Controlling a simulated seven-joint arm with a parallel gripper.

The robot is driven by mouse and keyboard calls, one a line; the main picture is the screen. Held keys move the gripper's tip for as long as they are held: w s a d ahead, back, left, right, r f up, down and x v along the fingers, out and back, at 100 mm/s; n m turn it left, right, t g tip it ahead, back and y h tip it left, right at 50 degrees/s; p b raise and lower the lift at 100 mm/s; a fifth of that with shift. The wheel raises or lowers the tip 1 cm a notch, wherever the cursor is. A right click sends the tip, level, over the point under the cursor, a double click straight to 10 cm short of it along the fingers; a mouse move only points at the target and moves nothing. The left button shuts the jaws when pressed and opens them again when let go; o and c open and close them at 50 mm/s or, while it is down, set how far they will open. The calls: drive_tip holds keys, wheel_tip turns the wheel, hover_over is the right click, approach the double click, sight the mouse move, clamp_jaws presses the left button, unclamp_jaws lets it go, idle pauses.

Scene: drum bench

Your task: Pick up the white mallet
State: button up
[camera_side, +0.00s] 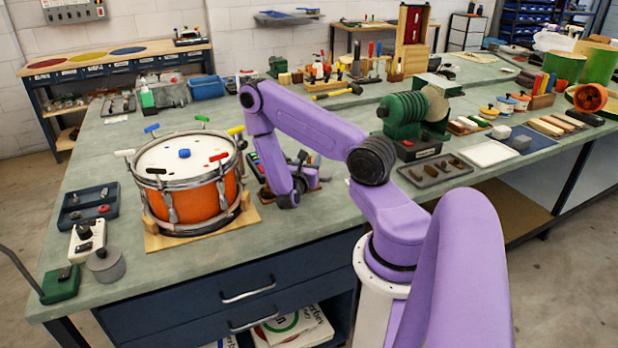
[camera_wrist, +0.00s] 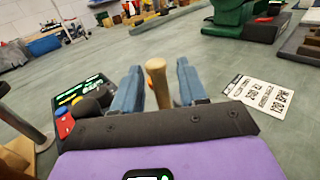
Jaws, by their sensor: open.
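My gripper (camera_wrist: 157,72) is open, with its two blue-grey fingers apart. A light wooden handle (camera_wrist: 158,85) stands between them in the wrist view, with a visible gap to the right finger; I cannot tell whether it touches the left. Its lower part is hidden by my gripper's dark edge, and no white mallet head shows. I cannot tell if this handle belongs to the white mallet. In the side view my gripper is low over the bench, right of the orange drum (camera_side: 206,200), mostly hidden behind my wrist.
A dark device with lit displays (camera_wrist: 82,98) is left of my gripper. A printed card (camera_wrist: 260,95) lies to the right. The green machine (camera_side: 405,115) stands further right. Bare bench lies ahead.

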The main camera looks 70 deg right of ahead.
clamp_jaws()
drive_tip(key=shift+r, duration=0.1)
